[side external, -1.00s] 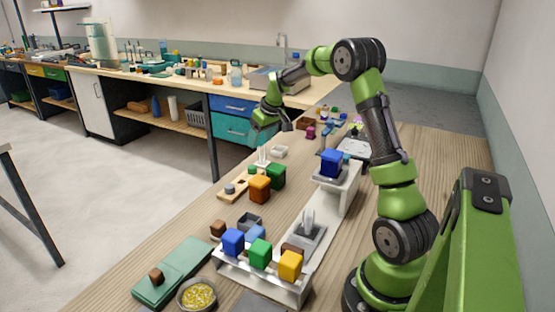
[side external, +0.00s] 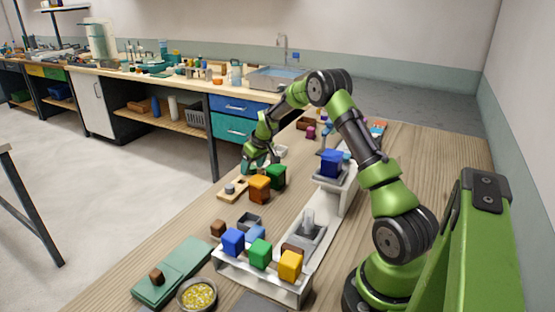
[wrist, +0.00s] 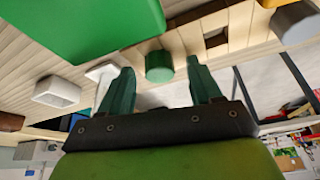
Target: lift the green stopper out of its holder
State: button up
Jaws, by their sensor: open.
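The green stopper (wrist: 159,66) is a short green cylinder at the wooden holder (wrist: 240,30), a pale board with square openings. In the side view the holder (side external: 236,187) lies on the table and the stopper cannot be made out behind my gripper. My gripper (wrist: 160,78) is open, with one teal finger on each side of the stopper in the wrist view. No contact is visible there. In the side view my gripper (side external: 256,168) points down at the far end of the holder.
A green block (side external: 275,176) stands close beside my gripper, looming large in the wrist view (wrist: 80,25). An orange block (side external: 259,189) is just nearer. A grey cylinder (side external: 230,188) sits on the holder. A white box (wrist: 56,92) is nearby. A white raised shelf (side external: 332,215) runs to the right.

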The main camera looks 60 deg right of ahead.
aim_at(253, 167)
jog(key=c, duration=1.1)
notch_tip(253, 167, up, 10)
jog(key=shift+r, duration=0.1)
